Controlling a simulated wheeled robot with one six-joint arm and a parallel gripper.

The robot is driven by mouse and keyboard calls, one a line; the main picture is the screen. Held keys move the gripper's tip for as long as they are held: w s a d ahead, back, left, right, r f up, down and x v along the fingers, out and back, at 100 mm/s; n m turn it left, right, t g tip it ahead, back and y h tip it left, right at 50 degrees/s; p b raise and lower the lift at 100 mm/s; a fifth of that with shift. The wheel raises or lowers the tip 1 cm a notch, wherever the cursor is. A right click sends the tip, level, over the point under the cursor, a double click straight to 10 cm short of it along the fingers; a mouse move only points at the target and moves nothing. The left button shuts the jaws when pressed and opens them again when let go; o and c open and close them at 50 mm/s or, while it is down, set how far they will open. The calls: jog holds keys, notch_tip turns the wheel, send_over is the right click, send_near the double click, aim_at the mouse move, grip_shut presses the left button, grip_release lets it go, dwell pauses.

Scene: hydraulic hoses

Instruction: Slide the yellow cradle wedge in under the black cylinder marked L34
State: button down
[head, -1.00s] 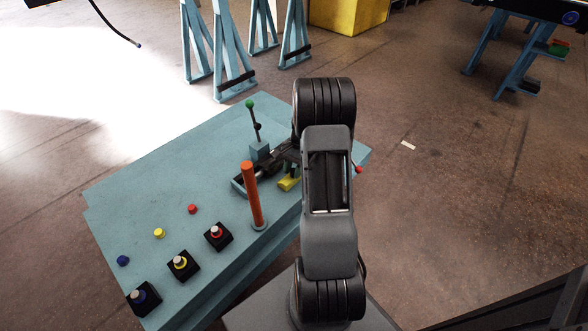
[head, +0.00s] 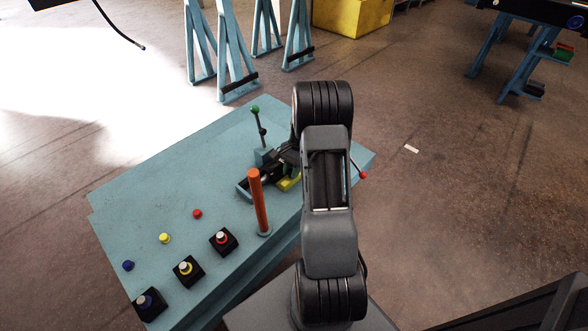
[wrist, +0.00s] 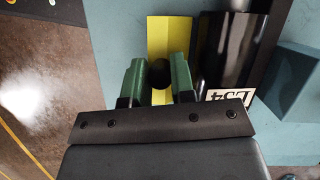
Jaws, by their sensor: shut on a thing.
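The yellow cradle wedge (wrist: 172,35) lies on the teal bench top in the wrist view. My gripper (wrist: 158,75) has green fingers shut on a round black knob that stands on the wedge. The black cylinder (wrist: 240,45) lies just right of the wedge, with a white L34 label (wrist: 230,95) that reads upside down. A narrow dark strip shows between wedge and cylinder; I cannot tell whether they touch. In the head view the wedge (head: 288,183) shows beside the cylinder's cradle, and my arm hides much of both.
An orange post (head: 258,202) stands close by on the teal bench (head: 150,195). A green-knobbed lever (head: 260,130) rises behind the cylinder. A red-tipped rod (head: 360,172) sticks out right of my arm. Several black button boxes (head: 188,269) and coloured caps sit at the front left.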

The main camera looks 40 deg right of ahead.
jog(key=c, duration=1)
grip_release()
jog(key=shift+w, duration=0.25)
jog(key=shift+o, duration=0.2)
jog(key=shift+r, duration=0.15)
jog(key=p+v, duration=0.5)
jog(key=v, duration=0.1)
jog(key=shift+r, duration=0.3)
jog(key=shift+w+d+r+p, duration=0.1)
jog(key=shift+d+r+p, duration=0.3)
jog(key=shift+r+p, duration=0.2)
